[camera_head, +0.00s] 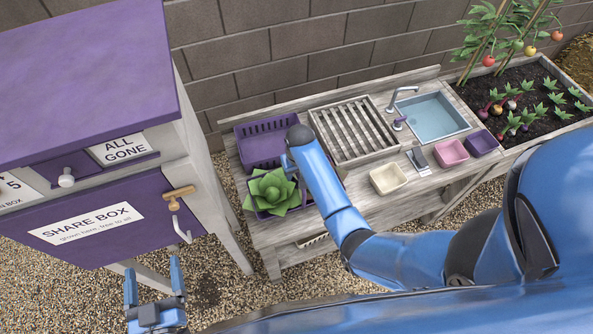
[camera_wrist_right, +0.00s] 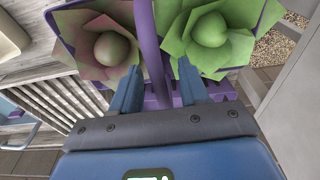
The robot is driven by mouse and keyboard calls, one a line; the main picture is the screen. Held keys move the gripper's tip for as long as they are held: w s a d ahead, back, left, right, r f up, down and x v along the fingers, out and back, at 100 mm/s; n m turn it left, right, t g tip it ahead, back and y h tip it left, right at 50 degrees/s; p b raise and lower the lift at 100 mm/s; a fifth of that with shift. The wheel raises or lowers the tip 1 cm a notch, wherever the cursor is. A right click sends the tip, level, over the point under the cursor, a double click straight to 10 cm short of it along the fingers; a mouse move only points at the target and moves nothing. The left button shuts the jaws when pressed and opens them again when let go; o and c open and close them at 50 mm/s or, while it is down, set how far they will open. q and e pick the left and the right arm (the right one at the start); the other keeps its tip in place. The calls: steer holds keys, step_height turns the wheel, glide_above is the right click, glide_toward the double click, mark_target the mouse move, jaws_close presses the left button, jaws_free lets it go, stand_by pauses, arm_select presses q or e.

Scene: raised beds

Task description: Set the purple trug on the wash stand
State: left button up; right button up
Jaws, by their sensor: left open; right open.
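The purple trug (camera_head: 254,212) is at the front left of the wash stand (camera_head: 258,236) and looks upright on its top. A green lettuce (camera_head: 275,190) shows in it. The right wrist view shows the trug's purple handle (camera_wrist_right: 150,45), a green lettuce (camera_wrist_right: 210,35) and a reddish one (camera_wrist_right: 108,48). My right gripper (camera_head: 287,168) is over the trug, its open fingers (camera_wrist_right: 158,72) on either side of the handle. My right arm hides part of the trug. My left gripper (camera_head: 153,278) is open and empty, low at the left, away from the stand.
A purple slotted crate (camera_head: 262,132) stands right behind the trug. A slatted rack (camera_head: 331,130), a sink (camera_head: 433,118), and cream (camera_head: 388,178), pink (camera_head: 450,152) and purple tubs (camera_head: 481,143) are to the right. The share box (camera_head: 95,215) stands at the left.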

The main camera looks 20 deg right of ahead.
steer(key=shift+w, duration=0.25)
steer(key=shift+r, duration=0.35)
steer(key=r+b, duration=0.1)
steer(key=r, duration=0.2)
steer(key=s+r, duration=0.1)
steer(key=r, duration=0.2)
steer(key=r+b, duration=0.1)
steer(key=r, duration=0.3)
steer(key=shift+s+b, duration=0.15)
steer(key=shift+b, duration=0.15)
steer(key=shift+s+r, duration=0.2)
steer(key=shift+r, duration=0.45)
